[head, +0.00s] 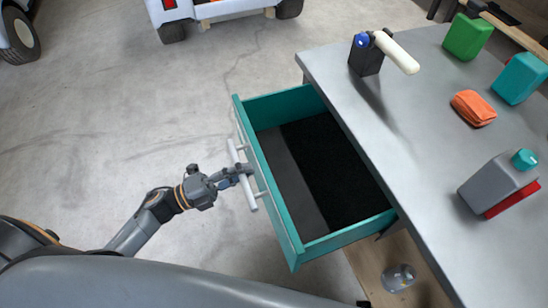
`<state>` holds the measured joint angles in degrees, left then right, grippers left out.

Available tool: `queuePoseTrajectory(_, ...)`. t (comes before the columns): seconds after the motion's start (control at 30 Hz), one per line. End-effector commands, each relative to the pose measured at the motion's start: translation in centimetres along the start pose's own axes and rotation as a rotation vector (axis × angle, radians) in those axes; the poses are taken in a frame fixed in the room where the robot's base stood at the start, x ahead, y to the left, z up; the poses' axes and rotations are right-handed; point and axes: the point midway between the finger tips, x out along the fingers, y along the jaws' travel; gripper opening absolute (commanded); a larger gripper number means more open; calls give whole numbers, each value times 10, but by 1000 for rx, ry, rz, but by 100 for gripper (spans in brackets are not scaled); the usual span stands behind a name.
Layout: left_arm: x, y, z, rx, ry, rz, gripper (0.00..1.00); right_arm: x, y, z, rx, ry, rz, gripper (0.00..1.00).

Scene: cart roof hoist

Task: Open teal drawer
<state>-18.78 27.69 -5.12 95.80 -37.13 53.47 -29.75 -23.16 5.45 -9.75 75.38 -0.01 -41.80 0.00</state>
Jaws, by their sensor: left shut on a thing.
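The teal drawer (276,190) is pulled well out from under the grey workbench. Its dark interior shows and looks empty. A pale bar handle (237,160) runs along its front, on the side away from the bench. My left gripper (243,172) is shut on the handle near its middle; the fingertips are partly hidden against the bar. My right gripper is not in view.
The workbench top (420,200) holds a grey jug (495,186), an orange cloth (473,108), green (467,36) and teal (518,78) containers and a black holder (365,57). A glass jar (398,278) stands below. Open concrete floor lies left; carts stand at the back.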

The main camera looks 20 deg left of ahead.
Motion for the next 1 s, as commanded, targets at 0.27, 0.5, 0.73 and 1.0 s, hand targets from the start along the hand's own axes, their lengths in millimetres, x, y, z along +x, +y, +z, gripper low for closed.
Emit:
queuePoseTrajectory(0.27,-41,-4,-1,-2,-2,9,0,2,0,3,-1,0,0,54)
queuePoseTrajectory(0.5,-48,-6,-1,-4,-1,7,0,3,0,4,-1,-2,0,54)
queuePoseTrajectory(0.73,-48,-5,-1,-4,-1,8,0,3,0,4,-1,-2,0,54)
queuePoseTrajectory(1.0,-47,-7,-1,-2,-1,5,39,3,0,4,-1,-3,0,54)
